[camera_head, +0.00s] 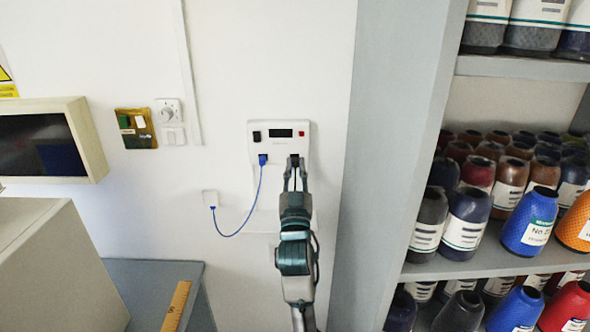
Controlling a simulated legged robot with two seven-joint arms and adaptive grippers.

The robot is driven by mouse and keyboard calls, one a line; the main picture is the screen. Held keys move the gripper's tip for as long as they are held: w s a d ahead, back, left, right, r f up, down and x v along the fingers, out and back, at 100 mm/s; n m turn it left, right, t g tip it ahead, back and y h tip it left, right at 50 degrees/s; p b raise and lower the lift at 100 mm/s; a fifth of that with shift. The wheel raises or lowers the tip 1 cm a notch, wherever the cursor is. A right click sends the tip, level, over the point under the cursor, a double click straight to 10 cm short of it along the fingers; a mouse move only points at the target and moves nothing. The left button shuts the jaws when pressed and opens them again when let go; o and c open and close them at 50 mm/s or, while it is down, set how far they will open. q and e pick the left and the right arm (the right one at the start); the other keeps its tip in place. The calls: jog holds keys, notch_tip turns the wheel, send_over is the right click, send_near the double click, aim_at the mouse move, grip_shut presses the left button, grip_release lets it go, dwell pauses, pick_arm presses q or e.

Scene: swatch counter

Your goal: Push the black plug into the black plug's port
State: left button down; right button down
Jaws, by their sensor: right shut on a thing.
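A white wall panel (278,138) carries a dark display, a black switch, a red button and ports along its lower part. My right gripper (295,172) is in front of the panel's lower right, its fingers pointing up at it. It is shut on the small black plug (295,160), which is at the panel's lower right port. The port itself is hidden behind the plug, and I cannot tell how deep the plug sits. A blue plug (263,159) is at the port to the left, with a blue cable. My left gripper is not in view.
The blue cable (243,227) hangs from the blue plug to a small white wall box (211,198). A grey shelf side (385,150) stands close on the right, with thread cones (466,222) on its shelves. A grey table (160,280) with a wooden ruler (177,305) is lower left.

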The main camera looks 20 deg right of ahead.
jog(key=shift+a, duration=0.1)
jog(key=shift+w, duration=0.45)
dwell(0.4)
jog(key=c, duration=1)
grip_release()
jog(key=shift+c, duration=0.2)
jog(key=v, duration=1.2)
jog(key=shift+w+f, duration=0.1)
